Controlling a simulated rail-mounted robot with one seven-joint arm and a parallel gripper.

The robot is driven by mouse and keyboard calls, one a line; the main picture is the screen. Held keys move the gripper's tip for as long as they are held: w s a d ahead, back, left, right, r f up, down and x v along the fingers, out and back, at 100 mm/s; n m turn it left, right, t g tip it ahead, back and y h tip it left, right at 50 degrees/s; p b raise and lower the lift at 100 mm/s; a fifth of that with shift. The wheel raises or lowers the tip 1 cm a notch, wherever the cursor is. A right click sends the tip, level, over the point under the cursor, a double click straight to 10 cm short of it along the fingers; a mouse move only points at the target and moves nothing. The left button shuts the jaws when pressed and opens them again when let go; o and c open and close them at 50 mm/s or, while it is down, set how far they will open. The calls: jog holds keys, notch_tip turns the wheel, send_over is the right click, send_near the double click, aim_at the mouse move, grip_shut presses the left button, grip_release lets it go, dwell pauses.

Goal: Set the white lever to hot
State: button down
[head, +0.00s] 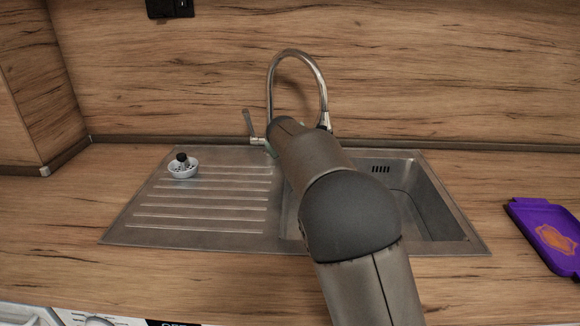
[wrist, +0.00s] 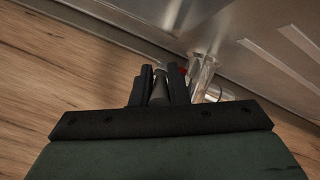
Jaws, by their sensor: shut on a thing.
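The tap (head: 323,88) is a tall chrome arch behind the sink. Its lever (head: 249,124) looks grey rather than white here. It stands up from the tap's left side and leans slightly left at the top. My arm hides the tap's base and my gripper in the head view. In the wrist view my gripper (wrist: 162,86) has its dark fingers closed around the narrow grey lever (wrist: 159,90). A small red mark (wrist: 183,71) shows just right of the fingers, beside the shiny tap body (wrist: 203,72).
The steel sink (head: 440,215) has its basin on the right and a ribbed drainboard (head: 150,222) on the left. A white strainer with a black knob (head: 183,169) sits on the drainboard. A purple tray (head: 535,213) lies at the right. The oak splashback (head: 420,70) rises close behind the tap.

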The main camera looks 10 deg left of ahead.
jog(key=shift+s+f+t+b, duration=0.15)
jog(key=shift+f+t+b, duration=0.95)
jog(key=shift+b, duration=3.6)
jog(key=b, duration=0.3)
jog(key=shift+r+t, duration=0.35)
jog(key=shift+t, duration=0.05)
jog(key=c, duration=1.4)
grip_release()
jog(key=shift+r, duration=0.1)
jog(key=b+v, duration=0.4)
jog(key=v, duration=1.3)
jog(key=shift+s+d, duration=0.2)
